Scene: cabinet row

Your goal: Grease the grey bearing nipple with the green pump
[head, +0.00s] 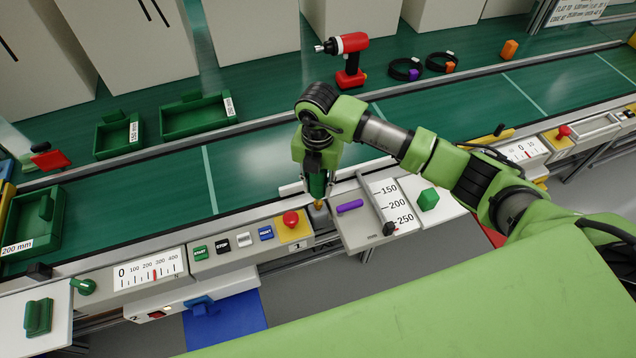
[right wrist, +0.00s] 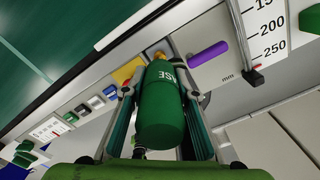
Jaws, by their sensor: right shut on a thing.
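My right gripper (head: 317,172) hangs over the front rail of the line, pointing down. It is shut on the green pump (right wrist: 162,115), a dark green bottle with white lettering, partly hidden by the fingers. In the head view the pump (head: 317,187) shows as a dark green strip between the fingers. A small brass-orange tip (right wrist: 160,56) shows at the pump's far end, just left of the purple bar. I cannot tell whether it touches anything below. I cannot clearly pick out the grey bearing nipple. My left gripper is not in view.
A red mushroom button (head: 291,219) on a yellow plate stands just left of my gripper. A purple bar (head: 350,206) and a slider scale (head: 393,203) are to its right. A red-black drill (head: 350,58) and green trays (head: 198,115) stand farther back.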

